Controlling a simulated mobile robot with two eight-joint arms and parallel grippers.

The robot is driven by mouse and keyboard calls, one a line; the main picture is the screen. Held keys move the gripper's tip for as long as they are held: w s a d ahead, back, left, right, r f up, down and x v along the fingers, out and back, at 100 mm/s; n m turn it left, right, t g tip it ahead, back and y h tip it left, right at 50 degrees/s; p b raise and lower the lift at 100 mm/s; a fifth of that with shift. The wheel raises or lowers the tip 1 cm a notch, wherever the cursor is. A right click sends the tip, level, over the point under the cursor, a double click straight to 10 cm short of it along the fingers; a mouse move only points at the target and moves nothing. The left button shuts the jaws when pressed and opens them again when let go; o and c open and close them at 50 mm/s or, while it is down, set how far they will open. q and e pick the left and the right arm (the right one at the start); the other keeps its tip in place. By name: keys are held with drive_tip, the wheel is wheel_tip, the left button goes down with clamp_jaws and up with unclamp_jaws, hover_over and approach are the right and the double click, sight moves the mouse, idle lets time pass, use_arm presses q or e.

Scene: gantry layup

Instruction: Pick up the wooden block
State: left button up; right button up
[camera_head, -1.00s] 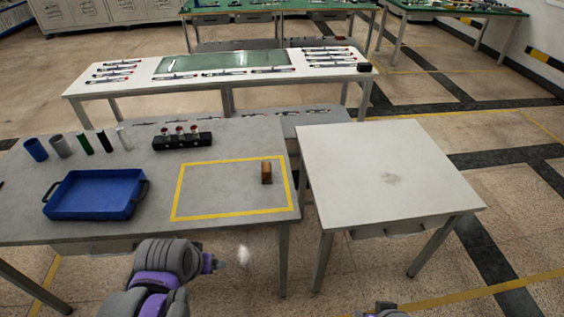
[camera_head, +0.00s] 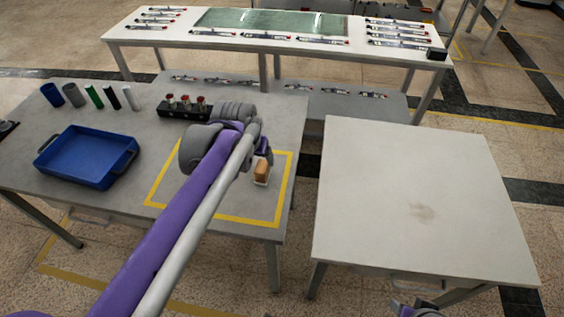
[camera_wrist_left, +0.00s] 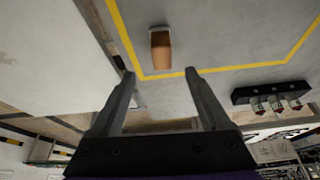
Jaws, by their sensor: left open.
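The wooden block (camera_head: 262,169) stands on the grey table, inside the yellow taped rectangle near its right side. In the left wrist view the block (camera_wrist_left: 161,52) lies just beyond the fingertips, roughly centred between them. My left gripper (camera_wrist_left: 160,73) is open and empty. In the head view my left arm reaches over the table and its gripper (camera_head: 263,152) is beside the block, partly hidden by the wrist. I cannot tell its exact height above the table. A small part of my right gripper (camera_head: 414,308) shows at the bottom edge; its fingers are unclear.
A blue tray (camera_head: 78,159) sits at the table's left, with several cylinders behind it. A black holder (camera_head: 176,106) with red-topped items stands behind the taped area. A bare white table (camera_head: 410,190) is to the right, across a gap. A long white bench (camera_head: 345,45) is behind.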

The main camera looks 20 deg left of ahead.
sight(261, 168)
use_arm(q)
drive_tip(key=x, duration=0.4)
drive_tip(key=shift+w+a+f+b, duration=0.15)
drive_tip(key=shift+w+f+b, duration=0.15)
drive_tip(key=shift+b, duration=0.05)
drive_tip(key=shift+b+x, duration=0.4)
drive_tip(key=shift+x, duration=2.7)
drive_tip(key=shift+s, duration=0.2)
clamp_jaws()
